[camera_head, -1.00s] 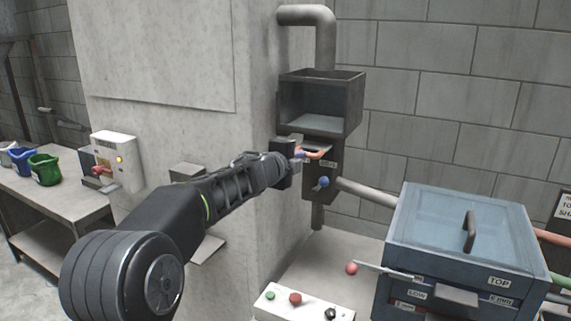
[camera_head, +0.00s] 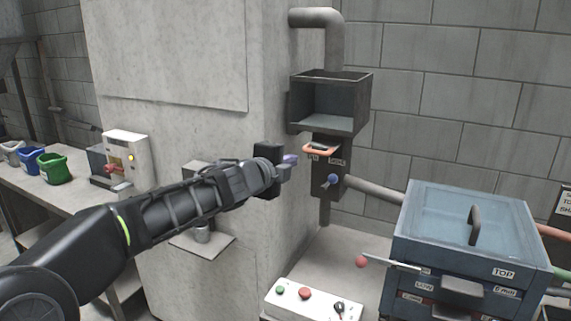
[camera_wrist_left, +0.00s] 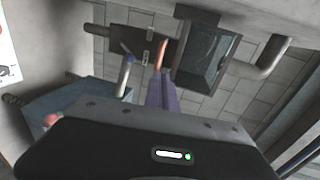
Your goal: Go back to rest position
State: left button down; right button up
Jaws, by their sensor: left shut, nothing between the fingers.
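My left gripper (camera_head: 290,160) is shut and empty. It is in front of the pillar, to the left of the orange-red handle (camera_head: 321,149) under the open hopper box (camera_head: 329,102), and apart from it. In the left wrist view its purple fingers (camera_wrist_left: 160,92) are together, and the orange handle (camera_wrist_left: 161,55) shows beyond their tips. A blue-knobbed lever (camera_head: 333,179) is below the handle. My right gripper is in neither view.
A blue sieve box (camera_head: 462,215) with a lid handle and a red-knobbed lever (camera_head: 362,261) stands at the right. A white button panel (camera_head: 310,300) is in front. A side table (camera_head: 75,197) holds several coloured buckets. The concrete pillar (camera_head: 180,120) is close behind my left arm.

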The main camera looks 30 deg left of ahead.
pick_arm(q)
jog(key=shift+s+r, duration=0.1)
jog(key=shift+s, duration=0.6)
jog(key=d+f+n+g+h, duration=0.1)
jog(key=d+f+n, duration=0.2)
jog(key=d+f, duration=0.3)
jog(key=d+f+n+g+h, duration=0.1)
jog(key=d+f+n, duration=0.2)
jog(key=d+f, duration=0.3)
jog(key=d+f+n+g+h, duration=0.2)
jog(key=d+f, duration=0.4)
jog(key=f, duration=0.4)
jog(key=shift+s+f+n, duration=0.2)
jog(key=shift+s+n, duration=0.2)
jog(key=shift+n, duration=0.2)
jog(key=s+d+f+n+g, duration=0.25)
jog(key=s+f, duration=0.35)
jog(key=f, duration=0.4)
jog(key=s+d+f+n+g, duration=0.25)
jog(key=s+f, duration=0.35)
jog(key=f, duration=0.3)
jog(key=s+d+f+n+g, duration=0.1)
jog(key=s+f+n+g, duration=0.15)
jog(key=s+f, duration=0.55)
jog(key=s+d+f+n+g, duration=0.3)
jog(key=s+f+g, duration=0.1)
jog(key=s+f, duration=0.8)
jog(key=s, duration=0.3)
jog(key=shift+s+f, duration=0.2)
jog(key=shift+s, duration=0.15)
